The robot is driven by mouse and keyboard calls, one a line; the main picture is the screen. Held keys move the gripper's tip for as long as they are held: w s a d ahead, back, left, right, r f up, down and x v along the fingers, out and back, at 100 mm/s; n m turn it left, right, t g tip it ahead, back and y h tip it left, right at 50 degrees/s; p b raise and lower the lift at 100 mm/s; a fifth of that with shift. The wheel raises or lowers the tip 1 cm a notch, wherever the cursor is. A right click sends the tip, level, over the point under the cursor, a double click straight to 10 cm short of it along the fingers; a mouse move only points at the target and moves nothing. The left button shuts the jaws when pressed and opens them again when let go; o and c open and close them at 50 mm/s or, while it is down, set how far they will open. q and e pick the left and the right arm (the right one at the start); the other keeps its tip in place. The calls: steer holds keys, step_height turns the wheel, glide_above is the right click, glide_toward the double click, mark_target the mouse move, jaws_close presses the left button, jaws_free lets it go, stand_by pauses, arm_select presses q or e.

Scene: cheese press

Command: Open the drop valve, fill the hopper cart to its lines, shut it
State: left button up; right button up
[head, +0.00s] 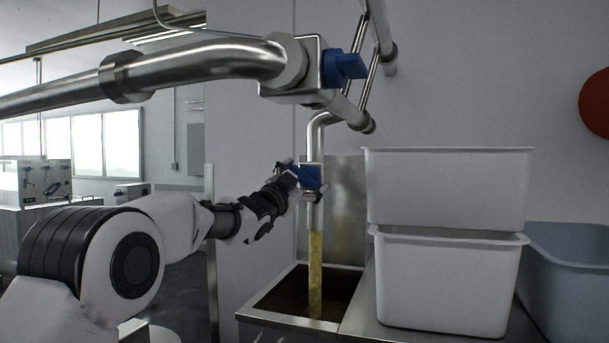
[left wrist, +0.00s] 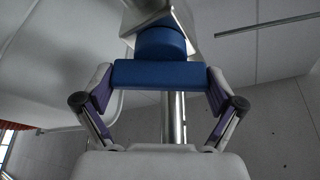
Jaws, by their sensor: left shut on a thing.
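The drop valve has a blue handle (head: 311,176) on the vertical steel drop pipe (head: 315,140). My left gripper (head: 294,184) is shut on this handle. In the left wrist view the blue handle (left wrist: 160,74) lies crosswise between the two fingers. A yellowish stream (head: 315,270) runs from the pipe's lower end into an open steel hopper cart (head: 285,318). The cart's inside looks dark, and its fill lines and fill level cannot be made out. My right gripper is not in view.
Two stacked white tubs (head: 445,255) stand right of the cart, with a grey-blue tub (head: 570,270) beyond them. A thick steel pipe (head: 190,65) crosses above my left arm, with another blue valve handle (head: 343,68) at its end.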

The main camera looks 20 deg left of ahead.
arm_select(q)
steer(key=shift+r, duration=0.1)
stand_by(0.3)
steer(key=o, duration=0.8)
steer(key=shift+w+f, duration=0.2)
steer(key=shift+w, duration=0.05)
steer(key=v, duration=1.2)
steer(key=shift+f, duration=0.1)
steer(key=shift+w, duration=0.1)
